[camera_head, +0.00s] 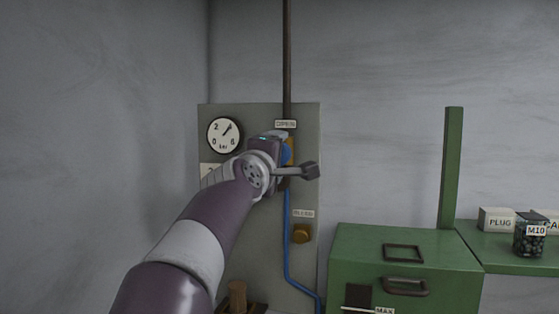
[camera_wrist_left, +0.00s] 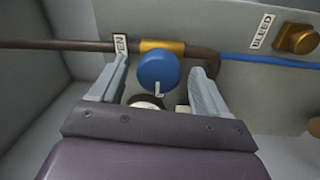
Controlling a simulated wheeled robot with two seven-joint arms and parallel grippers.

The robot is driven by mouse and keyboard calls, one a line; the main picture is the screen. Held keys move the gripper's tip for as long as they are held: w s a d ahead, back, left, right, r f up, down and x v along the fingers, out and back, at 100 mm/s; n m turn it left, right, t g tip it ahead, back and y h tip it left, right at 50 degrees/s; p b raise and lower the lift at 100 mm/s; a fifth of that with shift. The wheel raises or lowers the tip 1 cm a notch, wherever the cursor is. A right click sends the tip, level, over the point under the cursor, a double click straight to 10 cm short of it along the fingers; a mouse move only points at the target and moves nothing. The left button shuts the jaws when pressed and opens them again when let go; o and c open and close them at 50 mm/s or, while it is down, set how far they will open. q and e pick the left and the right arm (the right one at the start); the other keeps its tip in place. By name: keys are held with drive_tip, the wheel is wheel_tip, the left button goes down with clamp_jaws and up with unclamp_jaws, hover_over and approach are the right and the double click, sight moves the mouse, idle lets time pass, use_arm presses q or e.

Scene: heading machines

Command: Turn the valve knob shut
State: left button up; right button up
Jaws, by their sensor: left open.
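The valve knob (camera_wrist_left: 158,72) is a round blue disc in front of a brass fitting (camera_wrist_left: 165,46) on the dark pipe. A small white mark shows at its lower edge in the left wrist view. My left gripper (camera_wrist_left: 158,66) is open, with one finger on each side of the knob and gaps visible between fingers and knob. In the head view my left gripper (camera_head: 282,150) is at the panel and hides most of the knob; only a bit of blue shows. One finger partly covers a label (camera_wrist_left: 121,45) ending in "EN". My right gripper is in neither view.
The grey panel (camera_head: 258,220) carries a pressure gauge (camera_head: 224,135), a brass bleed knob (camera_head: 301,234) and a blue tube (camera_head: 287,255). A green box (camera_head: 350,255) stands at lower right, beside a green post (camera_head: 452,165) and a shelf with small containers.

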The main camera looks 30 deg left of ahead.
use_arm(q)
drive_tip(key=b+v, duration=0.4)
drive_tip(key=v, duration=0.6)
drive_tip(key=shift+d, duration=0.1)
